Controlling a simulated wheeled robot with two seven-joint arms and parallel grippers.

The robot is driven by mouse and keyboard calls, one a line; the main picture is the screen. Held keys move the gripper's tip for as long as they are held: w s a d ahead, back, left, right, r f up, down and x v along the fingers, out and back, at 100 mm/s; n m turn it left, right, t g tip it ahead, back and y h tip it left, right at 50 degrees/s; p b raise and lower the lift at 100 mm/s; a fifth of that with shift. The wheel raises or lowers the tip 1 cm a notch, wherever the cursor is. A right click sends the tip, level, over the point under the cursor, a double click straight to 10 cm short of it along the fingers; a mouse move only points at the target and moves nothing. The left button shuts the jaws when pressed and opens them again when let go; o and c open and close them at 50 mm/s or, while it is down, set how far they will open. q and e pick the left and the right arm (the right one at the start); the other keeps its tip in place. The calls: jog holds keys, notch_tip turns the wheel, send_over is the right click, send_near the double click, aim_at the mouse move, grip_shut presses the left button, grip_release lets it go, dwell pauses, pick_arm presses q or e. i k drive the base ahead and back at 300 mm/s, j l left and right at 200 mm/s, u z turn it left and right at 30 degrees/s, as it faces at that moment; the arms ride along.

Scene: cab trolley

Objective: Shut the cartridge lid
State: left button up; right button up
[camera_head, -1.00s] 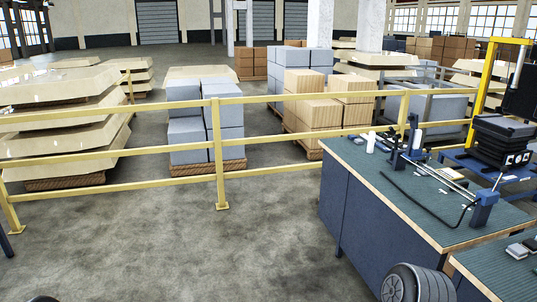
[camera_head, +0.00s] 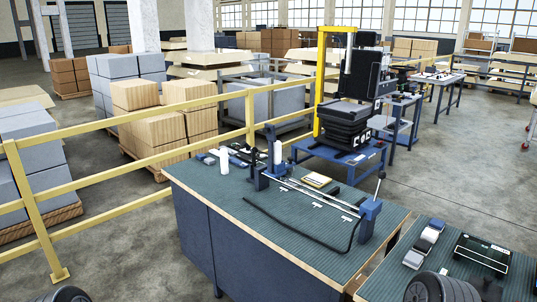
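I cannot make out for certain a cartridge or its lid. A low black framed item (camera_head: 483,254) lies on the near right bench, with small grey and white blocks (camera_head: 425,243) to its left. Whether it has a lid is too small to tell. Neither gripper shows. Rounded dark parts at the bottom edge, left and right of centre, seem to be my own arms.
A green-topped workbench (camera_head: 205,178) holds a clamp-like fixture (camera_head: 370,212), a white cylinder (camera_head: 224,162) and a black cable (camera_head: 290,228). The near right bench (camera_head: 385,283) adjoins it. A yellow rail (camera_head: 100,180) runs behind. Open floor (camera_head: 440,175) lies at right.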

aim_at(270, 130)
jog(key=i+z, duration=0.2)
jog(key=z, duration=0.6)
jog(key=j+z, duration=1.35)
jog(key=j, duration=0.15)
jog(key=k+j, duration=0.1)
jog(key=j, duration=0.3)
jog(key=k+j, duration=0.15)
jog(key=j, duration=0.25)
jog(key=k+j, duration=0.1)
jog(key=j, duration=0.3)
jog(key=k+j+z, duration=0.1)
jog(key=j, duration=0.3)
